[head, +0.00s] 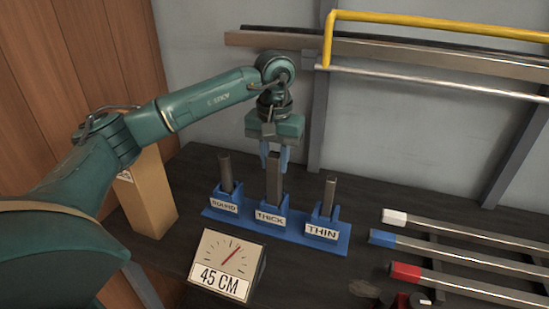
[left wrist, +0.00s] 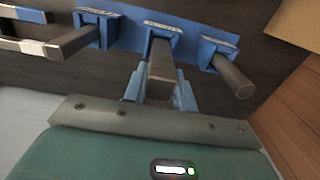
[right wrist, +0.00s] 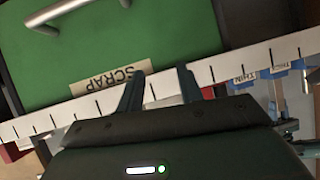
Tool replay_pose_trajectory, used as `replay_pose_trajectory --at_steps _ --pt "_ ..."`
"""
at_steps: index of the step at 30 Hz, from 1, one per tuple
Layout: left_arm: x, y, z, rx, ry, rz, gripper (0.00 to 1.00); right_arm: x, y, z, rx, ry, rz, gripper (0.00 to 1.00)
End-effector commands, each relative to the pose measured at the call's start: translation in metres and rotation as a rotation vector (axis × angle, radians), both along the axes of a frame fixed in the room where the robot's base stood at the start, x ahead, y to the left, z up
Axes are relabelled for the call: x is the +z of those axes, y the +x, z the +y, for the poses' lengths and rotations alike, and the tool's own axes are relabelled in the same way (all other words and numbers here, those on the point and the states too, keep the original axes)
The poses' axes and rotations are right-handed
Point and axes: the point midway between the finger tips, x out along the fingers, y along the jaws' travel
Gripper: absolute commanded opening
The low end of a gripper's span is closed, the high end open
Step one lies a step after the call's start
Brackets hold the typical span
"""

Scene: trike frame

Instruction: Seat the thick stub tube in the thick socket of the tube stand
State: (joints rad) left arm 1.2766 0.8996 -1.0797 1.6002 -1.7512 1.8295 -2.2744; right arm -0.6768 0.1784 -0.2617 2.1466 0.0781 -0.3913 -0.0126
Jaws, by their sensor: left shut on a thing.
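The thick stub tube (head: 273,180) is a grey square tube standing upright, its lower end in the socket labelled THICK (head: 270,217) of the blue tube stand (head: 290,235). My left gripper (head: 274,157) points down from above and is shut on the tube's upper part. The left wrist view shows the tube (left wrist: 161,66) between the blue fingers (left wrist: 161,92), running into the middle socket (left wrist: 160,40). How deep it sits is hidden. My right gripper (right wrist: 160,88) shows only in the right wrist view, open, with no held object visible.
A round tube (head: 226,172) and a thin tube (head: 328,195) stand in the neighbouring sockets. A 45 CM dial sign (head: 227,265) is in front. Colour-tipped bars (head: 465,245) lie at right. A green SCRAP bin (right wrist: 190,35) and white marked strip (right wrist: 225,70) face my right gripper.

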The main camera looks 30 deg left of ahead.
Motion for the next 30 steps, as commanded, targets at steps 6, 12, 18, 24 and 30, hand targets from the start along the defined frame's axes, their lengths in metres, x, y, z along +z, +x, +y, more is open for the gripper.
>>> replay_pose_trajectory --at_steps 6,12,18,24,30 --pt "-0.0079 0.0002 0.0 0.0 -0.001 -0.001 0.0 -0.0055 0.0 0.0004 -0.001 0.008 0.002 0.36" --pt "-0.0105 0.0002 0.0001 0.0 -0.001 -0.001 0.0 -0.0027 0.0014 0.0011 -0.005 0.018 -0.004 0.36" --pt "-0.0108 0.0 0.0001 0.0 0.0 0.0 0.41 -0.0005 0.0021 0.0016 -0.009 0.022 -0.008 0.36" --pt "-0.0108 0.0 0.0001 0.0 0.0 0.0 0.49 -0.001 0.0021 0.0013 -0.009 0.022 -0.007 0.36" --pt "-0.0057 0.0001 0.0001 0.0 0.0 0.0 0.49 0.0009 0.0015 0.0008 -0.009 0.018 -0.004 0.36"
